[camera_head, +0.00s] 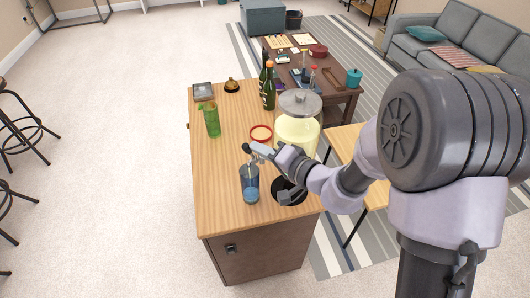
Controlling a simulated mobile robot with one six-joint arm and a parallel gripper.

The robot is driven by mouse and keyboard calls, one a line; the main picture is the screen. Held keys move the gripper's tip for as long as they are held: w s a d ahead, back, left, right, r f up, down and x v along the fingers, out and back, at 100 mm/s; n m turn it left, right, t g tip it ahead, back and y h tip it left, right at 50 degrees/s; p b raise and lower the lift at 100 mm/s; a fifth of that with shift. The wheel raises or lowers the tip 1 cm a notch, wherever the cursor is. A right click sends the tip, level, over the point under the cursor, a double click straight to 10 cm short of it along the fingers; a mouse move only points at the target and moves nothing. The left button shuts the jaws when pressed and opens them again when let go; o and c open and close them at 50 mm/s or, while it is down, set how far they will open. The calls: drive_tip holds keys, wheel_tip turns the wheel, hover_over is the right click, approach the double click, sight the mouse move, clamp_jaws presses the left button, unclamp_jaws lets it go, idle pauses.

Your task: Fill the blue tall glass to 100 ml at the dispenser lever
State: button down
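The blue tall glass (250,187) stands upright on the wooden counter near its front edge. Its lower part looks a deeper blue; I cannot tell how much liquid is in it. The dispenser (297,129) is a clear lidded jar of pale yellow liquid, just behind and right of the glass. A small dark knob (246,148), seemingly the lever's end, shows above the glass. My gripper (260,152) is at the dispenser's tap, above the glass, touching or very near the lever. Its fingers are too small to tell open from shut. My arm hides the lower dispenser.
A green glass (212,122), a red-rimmed dish (261,134), dark green bottles (267,90), a small brown pot (232,86) and a grey tray (203,91) stand on the counter (220,185). The counter's left front is clear. A cluttered dark table stands behind.

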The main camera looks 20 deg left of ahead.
drive_tip(key=b, duration=0.1)
drive_tip(key=a+n+h+b, duration=0.1)
drive_tip(key=b, duration=0.1)
drive_tip(key=shift+s+a+f, duration=0.15)
drive_tip(key=shift+s, duration=0.25)
drive_tip(key=shift+s+a+r+b, duration=0.1)
drive_tip(key=shift+a+r+b, duration=0.1)
drive_tip(key=shift+b, duration=0.35)
idle(0.6)
